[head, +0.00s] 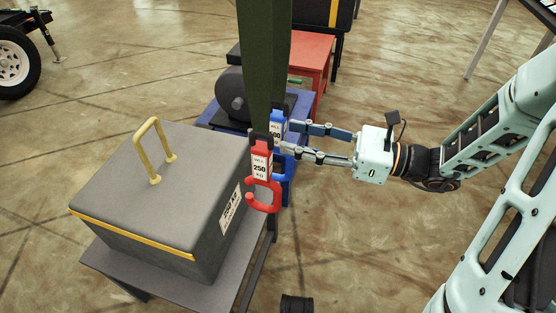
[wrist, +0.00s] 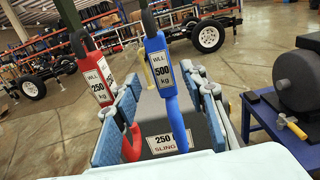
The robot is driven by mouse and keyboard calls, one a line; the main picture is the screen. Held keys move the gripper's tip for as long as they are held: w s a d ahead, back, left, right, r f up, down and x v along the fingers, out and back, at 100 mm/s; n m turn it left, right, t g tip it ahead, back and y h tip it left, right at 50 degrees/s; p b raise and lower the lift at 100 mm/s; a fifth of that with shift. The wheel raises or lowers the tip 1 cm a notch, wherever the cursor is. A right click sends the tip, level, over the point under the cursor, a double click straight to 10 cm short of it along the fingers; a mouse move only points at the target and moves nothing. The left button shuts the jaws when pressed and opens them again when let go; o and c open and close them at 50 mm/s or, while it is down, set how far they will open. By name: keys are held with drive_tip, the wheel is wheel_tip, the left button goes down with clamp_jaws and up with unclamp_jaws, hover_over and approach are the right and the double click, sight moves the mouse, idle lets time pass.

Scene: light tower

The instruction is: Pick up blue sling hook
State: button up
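The blue sling hook (head: 278,128) hangs from a dark green sling (head: 263,65), behind the red hook in the head view. In the wrist view the blue hook (wrist: 160,80), labelled 500 kg, hangs between my finger pads, closer to the right one. My gripper (head: 284,137) reaches in from the right with its fingers spread at the hook. In the wrist view my gripper (wrist: 165,115) is open. Whether a pad touches the blue hook I cannot tell. The red hook (head: 262,170), labelled 250, hangs close beside it; in the wrist view the red hook (wrist: 92,72) is partly hidden by my left finger.
A grey box (head: 130,190) with a yellow handle (head: 152,145) stands on a stand left of the hooks. A dark motor-like machine (head: 242,95) sits on a blue table (head: 212,115) behind them. A red table (head: 312,65) is farther back. Floor to the right is open.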

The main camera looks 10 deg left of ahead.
sight(285, 132)
drive_tip(key=a, duration=0.3)
drive_tip(key=a+b, duration=0.1)
drive_tip(key=shift+w+a+r, duration=0.15)
drive_tip(key=shift+w+a, duration=0.1)
drive_tip(key=shift+w, duration=0.15)
drive_tip(key=shift+c, duration=0.2)
clamp_jaws()
